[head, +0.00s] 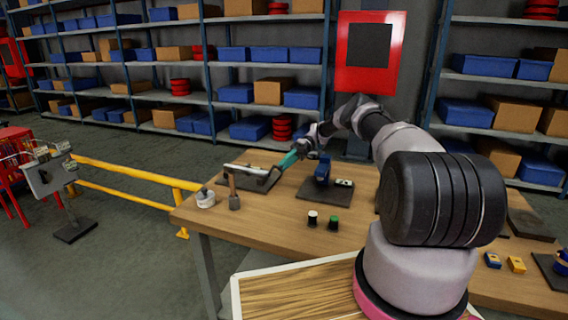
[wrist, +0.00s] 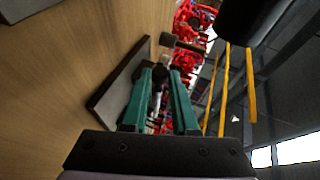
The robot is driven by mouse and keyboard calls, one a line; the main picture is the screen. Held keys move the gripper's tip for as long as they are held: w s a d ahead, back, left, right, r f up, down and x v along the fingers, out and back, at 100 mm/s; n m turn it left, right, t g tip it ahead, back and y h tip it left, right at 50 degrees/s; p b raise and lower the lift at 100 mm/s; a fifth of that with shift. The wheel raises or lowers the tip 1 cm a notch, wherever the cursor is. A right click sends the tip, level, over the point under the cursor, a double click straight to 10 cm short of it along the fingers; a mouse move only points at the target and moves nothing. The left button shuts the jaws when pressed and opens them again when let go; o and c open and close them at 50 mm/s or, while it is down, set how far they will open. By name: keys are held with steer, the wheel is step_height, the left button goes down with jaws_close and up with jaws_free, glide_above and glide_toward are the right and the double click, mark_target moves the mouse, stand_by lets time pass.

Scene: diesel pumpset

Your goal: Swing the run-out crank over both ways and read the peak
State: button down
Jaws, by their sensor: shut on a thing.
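My gripper (head: 283,165) is at the far left part of the wooden table, at a small fixture on a dark base plate (head: 249,187). A pale bar (head: 243,169) runs across this fixture, which I take to be the run-out crank rig. In the wrist view my teal fingers (wrist: 160,80) are closed around a dark round knob (wrist: 160,74), apparently the crank's grip. A thin metal rod shows between the fingers. The base plate shows there too (wrist: 108,92). The fingers hide part of the crank. I cannot make out a gauge reading.
A brown-and-grey upright tool (head: 233,190) and a white round item (head: 205,198) stand beside the fixture. A blue device (head: 322,170) on a dark plate and black and green-capped pots (head: 333,222) are to the right. A yellow rail (head: 130,172) runs left of the table.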

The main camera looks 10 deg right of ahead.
steer(key=shift+f+g+y, duration=0.55)
steer(key=shift+g+y, duration=0.05)
steer(key=shift+y, duration=0.1)
steer(key=shift+d+f+m, duration=0.1)
steer(key=shift+m, duration=0.2)
steer(key=shift+y, duration=0.3)
steer(key=c, duration=0.7)
jaws_free()
steer(key=shift+w, duration=0.1)
step_height(320, 180, up, 10)
